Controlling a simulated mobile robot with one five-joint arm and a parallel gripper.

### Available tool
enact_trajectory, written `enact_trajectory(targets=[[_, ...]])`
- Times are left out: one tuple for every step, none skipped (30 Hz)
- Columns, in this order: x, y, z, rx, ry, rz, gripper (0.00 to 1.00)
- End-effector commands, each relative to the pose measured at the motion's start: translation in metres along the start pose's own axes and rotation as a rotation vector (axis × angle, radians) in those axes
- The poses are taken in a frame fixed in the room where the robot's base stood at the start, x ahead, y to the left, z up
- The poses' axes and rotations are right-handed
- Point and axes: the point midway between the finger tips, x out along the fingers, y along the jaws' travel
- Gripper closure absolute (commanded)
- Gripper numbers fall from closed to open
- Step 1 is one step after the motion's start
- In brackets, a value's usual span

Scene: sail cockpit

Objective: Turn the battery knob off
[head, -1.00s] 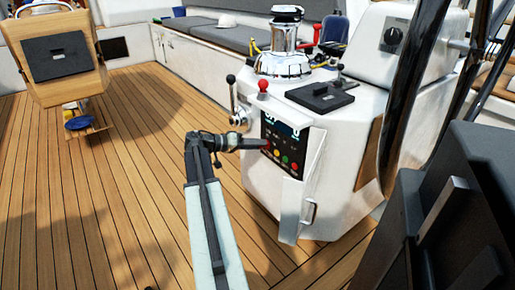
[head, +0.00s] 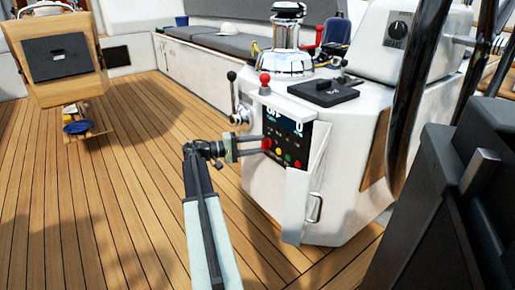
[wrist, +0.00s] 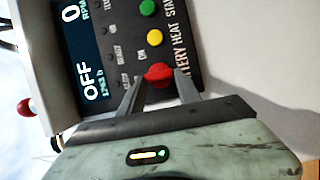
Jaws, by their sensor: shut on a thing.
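The battery knob (wrist: 158,74) is red and round, on a black control panel (head: 288,148), beside the word "BATTERY" in the wrist view. In the head view the knob (head: 267,142) is at the panel's left, by my fingertips. My gripper (wrist: 159,80) is shut on this knob, one finger on each side of it. It also shows in the head view (head: 264,145), reaching in from the left with one finger above the other. The panel's screen (wrist: 82,45) reads "OFF" and "0".
A yellow knob (wrist: 154,38) and a green knob (wrist: 147,8) are close beside the red one. An open white flap (head: 306,185) stands at the panel's right. A red-topped lever (head: 265,82) is above. The wooden deck (head: 130,200) at left is mostly clear.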

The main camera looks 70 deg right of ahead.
Motion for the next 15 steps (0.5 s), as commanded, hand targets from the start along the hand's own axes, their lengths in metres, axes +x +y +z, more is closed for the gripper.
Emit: enact_trajectory(targets=[[0.0002,-0.0026,0.0015,-0.01,-0.004,0.001,1.0],[0.0003,-0.0025,0.0015,-0.015,-0.004,0.003,1.0],[0.0003,-0.0023,0.0015,-0.022,-0.004,0.006,1.0],[0.0003,-0.0022,0.0015,-0.026,-0.004,0.008,1.0],[0.0004,-0.0021,0.0015,-0.029,-0.004,0.009,1.0],[0.0004,-0.0019,0.0015,-0.033,-0.004,0.01,1.0],[0.0004,-0.0018,0.0015,-0.034,-0.004,0.011,1.0],[0.0005,-0.0017,0.0015,-0.036,-0.004,0.011,1.0],[0.0005,-0.0016,0.0015,-0.037,-0.004,0.012,1.0],[0.0005,-0.0015,0.0014,-0.037,-0.004,0.012,1.0],[0.0005,-0.0015,0.0014,-0.037,-0.004,0.012,1.0],[0.0006,-0.0014,0.0014,-0.038,-0.004,0.012,1.0],[0.0006,-0.0014,0.0013,-0.037,-0.004,0.012,1.0],[0.0006,-0.0013,0.0013,-0.037,-0.004,0.012,1.0],[0.0006,-0.0013,0.0013,-0.037,-0.004,0.012,1.0]])
